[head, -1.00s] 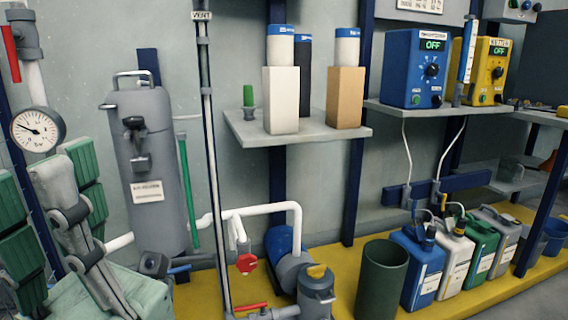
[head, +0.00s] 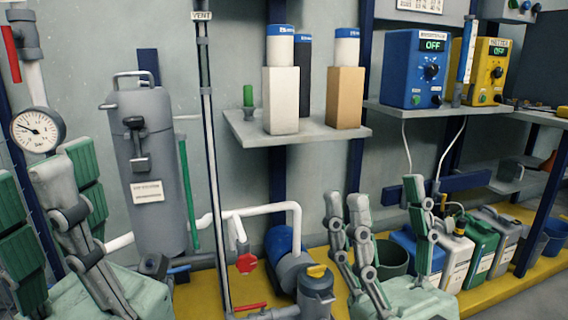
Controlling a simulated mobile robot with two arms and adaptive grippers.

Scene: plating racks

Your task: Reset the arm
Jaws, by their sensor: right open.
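My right gripper (head: 390,222) is in the lower right of the head view, with its grey and green fingers pointing up. The fingers stand apart with nothing between them, so it is open and empty. It overlaps the dark green bin and the blue jug in the picture. My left gripper (head: 48,205) is at the left edge, its fingers also up and partly cut off by the frame. Nothing shows held in it, but how far it is open is unclear.
A grey cylinder tank (head: 150,215), a pressure gauge (head: 37,130) and a pump (head: 316,290) stand near the left and middle. A shelf (head: 250,133) holds boxes. Control boxes (head: 410,75) sit at upper right. The dark green bin (head: 393,252) and several jugs (head: 484,245) stand on the yellow platform.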

